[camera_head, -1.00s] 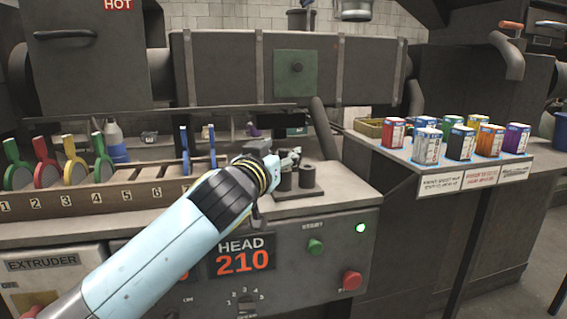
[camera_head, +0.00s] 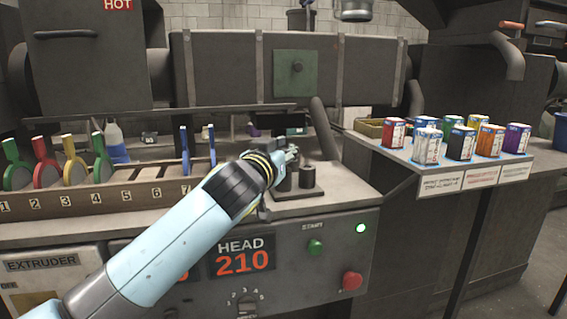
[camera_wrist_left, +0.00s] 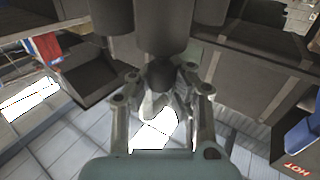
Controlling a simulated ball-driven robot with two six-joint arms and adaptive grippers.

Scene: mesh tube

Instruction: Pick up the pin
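Two dark upright cylinders stand on a small plate on the machine's top in the head view, a right one (camera_head: 307,175) and a left one (camera_head: 285,180) partly hidden by my left wrist. I cannot tell for sure which is the pin. My left gripper (camera_head: 291,154) is at the upper end of the left cylinder. In the left wrist view, the fingers of my left gripper (camera_wrist_left: 162,84) are apart, with a dark rounded end (camera_wrist_left: 161,73) between them below a wide grey cylinder (camera_wrist_left: 161,28). I see no clear contact. My right gripper is not in view.
A numbered rack (camera_head: 100,197) with coloured-handled discs stands to the left. A side shelf (camera_head: 400,160) at the right holds several coloured cartons. A thick pipe (camera_head: 323,130) stands behind the cylinders. The front panel (camera_head: 310,240) has buttons below them.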

